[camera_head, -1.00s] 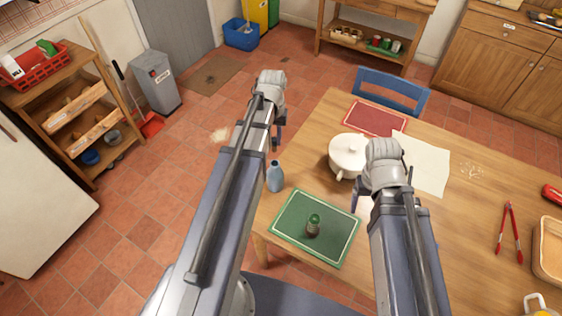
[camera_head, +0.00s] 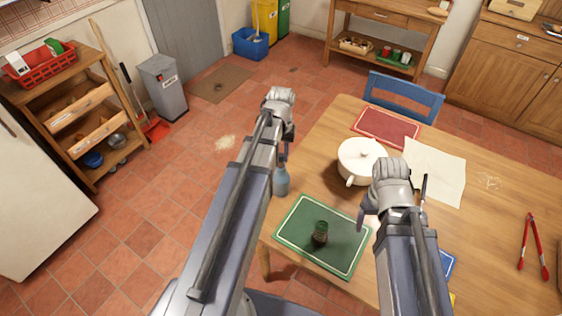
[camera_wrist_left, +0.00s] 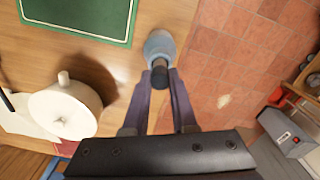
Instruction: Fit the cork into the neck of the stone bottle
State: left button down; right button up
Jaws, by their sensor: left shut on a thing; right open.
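The blue-grey stone bottle (camera_head: 281,181) stands upright near the left edge of the wooden table. In the left wrist view its body (camera_wrist_left: 159,44) shows beyond my fingertips. My left gripper (camera_head: 284,152) is above the bottle. In the left wrist view my left gripper (camera_wrist_left: 163,84) is shut on a small dark piece, seemingly the cork (camera_wrist_left: 160,77). The cork lines up with the bottle's neck; I cannot tell whether it touches or is inside. My right gripper (camera_head: 394,202) is open and empty above the table, right of the green mat.
A white lidded pot (camera_head: 360,160), a red mat (camera_head: 386,127), a paper sheet (camera_head: 436,172) and red tongs (camera_head: 533,245) lie further across. Tiled floor lies left of the table.

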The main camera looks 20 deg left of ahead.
aim_at(281, 155)
pick_arm(q)
jog(key=shift+f+b, duration=0.65)
jog(key=shift+f, duration=0.5)
pick_arm(e)
jog(key=shift+f, duration=1.15)
pick_arm(q)
jog(key=shift+f, duration=0.1)
pick_arm(e)
jog(key=shift+f, duration=0.1)
pick_arm(q)
jog(key=shift+f, duration=0.15)
jog(key=c, duration=0.7)
grip_release()
pick_arm(e)
jog(key=shift+f, duration=0.1)
